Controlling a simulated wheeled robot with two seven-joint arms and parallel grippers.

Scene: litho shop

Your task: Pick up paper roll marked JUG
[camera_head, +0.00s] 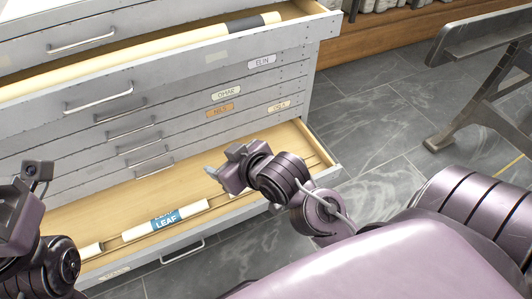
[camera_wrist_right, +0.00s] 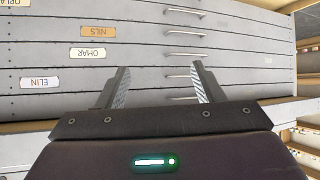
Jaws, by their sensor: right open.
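No roll whose label reads JUG is legible in either view. A white paper roll with a blue label reading LEAF (camera_head: 166,220) lies in the open lower drawer (camera_head: 284,157). A long cream roll with a dark band (camera_head: 246,24) lies in the open upper drawer (camera_head: 40,102); no word on it can be read. My right gripper (camera_head: 222,162) is over the lower drawer, apart from the rolls. In the right wrist view its two fingers (camera_wrist_right: 161,74) stand apart with nothing between them. My left gripper (camera_head: 20,208) is at the left edge, its jaws unclear.
The grey cabinet has shut drawers between the open ones, with name tags such as ELIN (camera_head: 262,61), OMAR (camera_head: 226,93) and an orange NILS (camera_head: 220,110). A metal-legged stand (camera_head: 490,100) is at the far right.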

